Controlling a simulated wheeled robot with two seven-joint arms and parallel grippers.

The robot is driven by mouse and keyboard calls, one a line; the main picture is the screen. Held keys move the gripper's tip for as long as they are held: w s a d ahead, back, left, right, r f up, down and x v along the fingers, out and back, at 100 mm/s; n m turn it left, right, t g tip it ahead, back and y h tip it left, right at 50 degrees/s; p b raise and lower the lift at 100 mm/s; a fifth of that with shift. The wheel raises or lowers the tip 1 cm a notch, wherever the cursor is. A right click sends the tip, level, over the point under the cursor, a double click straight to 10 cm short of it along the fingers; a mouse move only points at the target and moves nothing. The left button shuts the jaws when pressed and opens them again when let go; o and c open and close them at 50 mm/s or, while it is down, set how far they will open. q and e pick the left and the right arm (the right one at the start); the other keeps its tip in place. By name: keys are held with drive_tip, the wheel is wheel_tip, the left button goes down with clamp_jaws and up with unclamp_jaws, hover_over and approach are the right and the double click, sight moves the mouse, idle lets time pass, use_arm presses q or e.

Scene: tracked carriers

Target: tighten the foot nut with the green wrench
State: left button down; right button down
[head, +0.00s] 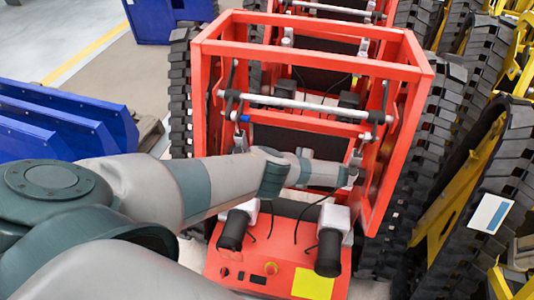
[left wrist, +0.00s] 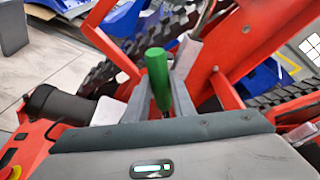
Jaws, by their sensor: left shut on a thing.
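My left arm reaches in from the left in the head view, and its gripper (head: 352,174) is at the right post of the red carrier frame (head: 425,75). In the left wrist view the green wrench handle (left wrist: 158,72) stands between the grey fingers of my left gripper (left wrist: 162,92), which is shut on it. The wrench's working end is hidden, so I cannot tell whether it touches the foot nut. I cannot make out the foot nut in either view. My right gripper is not in view.
Black rubber tracks (head: 390,215) flank the red carrier. A red control panel (head: 265,255) with two black cylinders lies below my forearm. Blue panels (head: 60,120) are stacked at the left, and yellow-framed tracked units (head: 455,205) stand close on the right. Open floor shows at upper left.

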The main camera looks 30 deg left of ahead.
use_arm(q)
drive_tip(key=shift+d, duration=0.15)
drive_tip(key=shift+w+d+b, duration=0.4)
drive_tip(key=shift+d+b, duration=0.2)
drive_tip(key=shift+d, duration=0.3)
drive_tip(key=shift+w+d+b, duration=0.35)
drive_tip(key=shift+d+b, duration=0.2)
drive_tip(key=shift+d, duration=0.3)
